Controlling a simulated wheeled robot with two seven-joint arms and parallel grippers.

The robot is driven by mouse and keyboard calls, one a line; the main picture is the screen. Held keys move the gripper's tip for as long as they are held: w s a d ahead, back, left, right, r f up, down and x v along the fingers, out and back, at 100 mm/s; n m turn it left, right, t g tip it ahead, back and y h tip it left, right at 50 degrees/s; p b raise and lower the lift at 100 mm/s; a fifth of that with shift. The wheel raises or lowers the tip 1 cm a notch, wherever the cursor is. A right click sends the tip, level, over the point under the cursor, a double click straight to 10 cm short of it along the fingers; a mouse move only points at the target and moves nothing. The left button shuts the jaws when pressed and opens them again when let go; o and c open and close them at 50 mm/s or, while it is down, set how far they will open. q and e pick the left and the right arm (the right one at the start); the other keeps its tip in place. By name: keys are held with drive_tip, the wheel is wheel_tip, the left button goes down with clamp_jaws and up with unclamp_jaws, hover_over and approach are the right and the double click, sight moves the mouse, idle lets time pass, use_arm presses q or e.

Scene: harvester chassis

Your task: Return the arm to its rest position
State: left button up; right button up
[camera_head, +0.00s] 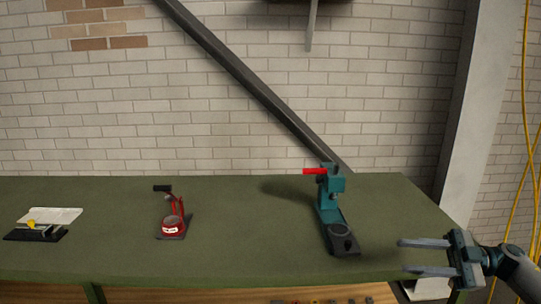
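My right gripper (426,257) is at the lower right of the head view, just past the right front corner of the green table. Its two long grey fingers point left and are spread wide apart, with nothing between them. Part of my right arm shows behind it at the right edge. The fingertips are to the right of the teal press and apart from it. My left gripper and arm are not in view.
On the green table (255,220) stand a teal press with a red handle (330,208), a red device on a dark base (172,222) and a black tool with a white sheet (38,229). A brick wall (250,120) rises behind. A grey pillar (468,110) and yellow cables (524,160) are at right.

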drive_tip(key=w+d+f+m+t+h, duration=0.1)
drive_tip(key=w+f+m+t+h, duration=0.25)
drive_tip(key=f, duration=0.55)
drive_tip(key=w+d+f+m+t+h, duration=0.1)
drive_tip(key=w+f+m+t, duration=0.1)
drive_tip(key=f+m+t, duration=0.55)
drive_tip(key=w+d+f+m+t+h, duration=0.1)
drive_tip(key=w+f+m+t+h, duration=0.15)
drive_tip(key=f, duration=0.75)
drive_tip(key=s+d+f+m+h, duration=0.1)
drive_tip(key=s+f+m+h, duration=0.3)
drive_tip(key=f, duration=0.9)
drive_tip(key=s+d+f+m+h, duration=0.1)
drive_tip(key=s+f+h, duration=0.4)
drive_tip(key=f, duration=0.8)
drive_tip(key=s+a+f+m+g+h, duration=0.3)
drive_tip(key=s+f+g, duration=0.5)
drive_tip(key=s+f, duration=1.55)
drive_tip(key=s+a+f+g, duration=0.2)
drive_tip(key=s, duration=0.8)
drive_tip(key=s+a+f+g, duration=0.2)
drive_tip(key=s+a, duration=0.1)
drive_tip(key=s, duration=0.7)
drive_tip(key=s+a+f+g, duration=0.1)
drive_tip(key=s+a+g, duration=0.1)
drive_tip(key=s, duration=0.8)
drive_tip(key=shift+a+f, duration=0.4)
drive_tip(key=shift+a, duration=0.2)
